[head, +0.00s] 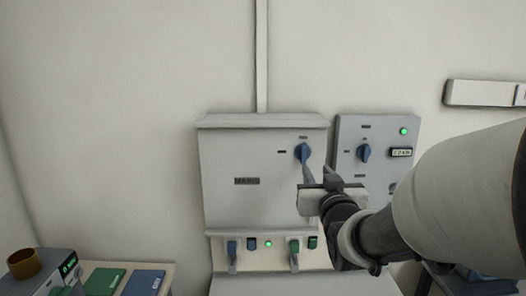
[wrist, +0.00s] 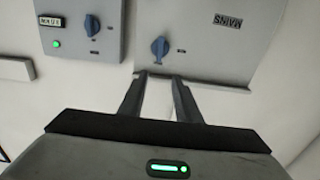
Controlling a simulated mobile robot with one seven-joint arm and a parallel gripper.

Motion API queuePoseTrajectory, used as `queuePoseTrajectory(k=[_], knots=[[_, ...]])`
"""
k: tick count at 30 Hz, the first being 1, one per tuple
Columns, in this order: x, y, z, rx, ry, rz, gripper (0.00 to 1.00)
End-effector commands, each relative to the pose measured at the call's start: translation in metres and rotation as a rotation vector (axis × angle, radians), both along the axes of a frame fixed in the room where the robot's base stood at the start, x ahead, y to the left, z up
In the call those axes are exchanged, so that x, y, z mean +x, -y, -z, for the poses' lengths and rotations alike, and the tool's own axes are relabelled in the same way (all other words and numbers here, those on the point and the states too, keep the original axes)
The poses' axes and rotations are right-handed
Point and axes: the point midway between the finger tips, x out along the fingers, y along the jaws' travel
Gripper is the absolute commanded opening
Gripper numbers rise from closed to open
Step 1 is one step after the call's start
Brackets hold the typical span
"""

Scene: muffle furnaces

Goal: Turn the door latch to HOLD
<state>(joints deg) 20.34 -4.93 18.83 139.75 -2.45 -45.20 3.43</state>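A large grey wall cabinet (head: 225,165) carries a blue turn knob (head: 303,153) near its upper right, with small unreadable labels above and to its left. I cannot read which knob is the latch. In the wrist view this knob (wrist: 159,48) lies just beyond my fingertips, in line with the gap between them, its handle roughly upright. My gripper (head: 317,169) is open and empty just in front of and below the knob; its two fingers also show apart in the wrist view (wrist: 158,77). Contact with the knob is not visible.
A smaller grey box (head: 376,190) to the right has another blue knob (head: 364,153), a green light (head: 403,131) and a display (head: 401,152). Below the cabinet, a strip holds several switches and a green light (head: 268,244). A side table at lower left holds a green folder (head: 104,281).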

Motion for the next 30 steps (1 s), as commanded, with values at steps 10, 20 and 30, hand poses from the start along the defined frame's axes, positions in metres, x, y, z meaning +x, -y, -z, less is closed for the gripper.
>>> queuePoseTrajectory(k=[10,20,30], knots=[[0.071,0.001,-0.001,0.002,-0.002,0.001,0.3],[0.138,0.001,-0.001,0.001,-0.003,0.002,0.3],[0.164,0.001,-0.001,-0.001,0.0,0.003,0.3]])
